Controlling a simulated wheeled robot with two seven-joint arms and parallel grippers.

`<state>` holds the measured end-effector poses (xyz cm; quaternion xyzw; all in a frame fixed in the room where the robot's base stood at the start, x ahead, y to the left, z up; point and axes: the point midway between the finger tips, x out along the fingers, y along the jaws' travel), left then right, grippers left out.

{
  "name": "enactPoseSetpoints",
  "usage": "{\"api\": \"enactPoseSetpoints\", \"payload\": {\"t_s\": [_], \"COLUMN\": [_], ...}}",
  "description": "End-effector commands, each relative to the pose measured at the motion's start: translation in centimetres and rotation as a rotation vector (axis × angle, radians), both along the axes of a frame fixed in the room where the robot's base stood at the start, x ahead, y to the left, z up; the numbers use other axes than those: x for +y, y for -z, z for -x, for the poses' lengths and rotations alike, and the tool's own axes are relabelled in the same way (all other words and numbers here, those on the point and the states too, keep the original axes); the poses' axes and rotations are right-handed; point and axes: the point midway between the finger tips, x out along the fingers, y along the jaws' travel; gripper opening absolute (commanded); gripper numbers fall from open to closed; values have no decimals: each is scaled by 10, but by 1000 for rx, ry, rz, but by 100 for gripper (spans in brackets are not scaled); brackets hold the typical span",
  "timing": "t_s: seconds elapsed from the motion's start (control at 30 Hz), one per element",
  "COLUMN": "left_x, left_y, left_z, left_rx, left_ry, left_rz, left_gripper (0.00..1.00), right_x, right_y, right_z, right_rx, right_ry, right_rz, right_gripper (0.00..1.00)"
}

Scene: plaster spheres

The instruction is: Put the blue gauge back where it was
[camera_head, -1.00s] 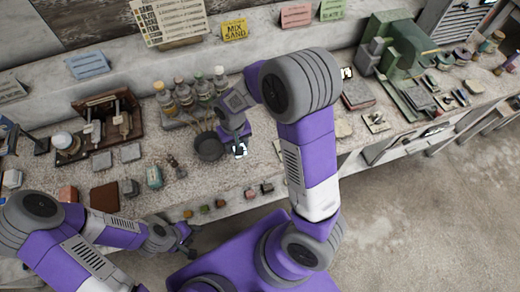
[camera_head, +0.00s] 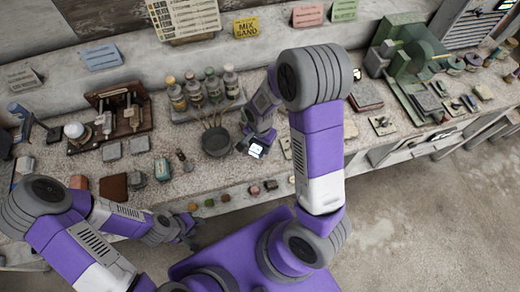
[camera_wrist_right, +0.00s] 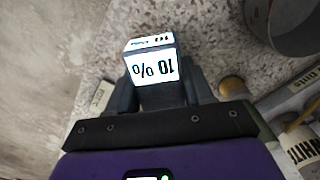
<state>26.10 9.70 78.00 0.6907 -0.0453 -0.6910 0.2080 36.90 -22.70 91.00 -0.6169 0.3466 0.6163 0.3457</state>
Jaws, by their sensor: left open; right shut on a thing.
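My right gripper (camera_wrist_right: 162,95) is shut on a small gauge (camera_wrist_right: 155,65), whose lit white face reads "10 %" upside down in the right wrist view. Its casing looks dark there, and I cannot tell that it is blue. In the head view the gauge (camera_head: 256,151) is just right of a dark pan, over the bench; I cannot tell whether it touches the bench. My left gripper (camera_head: 190,226) is open and empty near the bench's front edge at the lower left. A small teal block (camera_head: 162,169) lies on the bench further left.
The dark pan (camera_head: 216,141) stands close to the right gripper, with several bottles (camera_head: 203,90) behind it. Small coloured pieces (camera_head: 254,189) line the bench's front edge. A wooden stand (camera_head: 117,118) is at left, a green machine (camera_head: 408,60) at right. Bare bench (camera_head: 215,178) lies before the pan.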

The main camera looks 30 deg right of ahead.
Motion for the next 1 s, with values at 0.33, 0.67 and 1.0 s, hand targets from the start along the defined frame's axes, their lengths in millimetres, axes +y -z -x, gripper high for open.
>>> {"api": "enactPoseSetpoints", "payload": {"t_s": [0.33,0.67,1.0], "left_x": [0,0,0], "left_y": [7,10,9], "left_z": [0,0,0], "left_rx": [0,0,0], "left_ry": [0,0,0], "left_rz": [0,0,0], "left_gripper": [43,43,43], "right_x": [0,0,0], "right_y": [36,40,38], "right_z": [0,0,0], "right_rx": [-1,-1,-1], "right_ry": [-1,-2,-2], "right_rz": [-1,-1,-1], "right_gripper": [27,53,77]}}
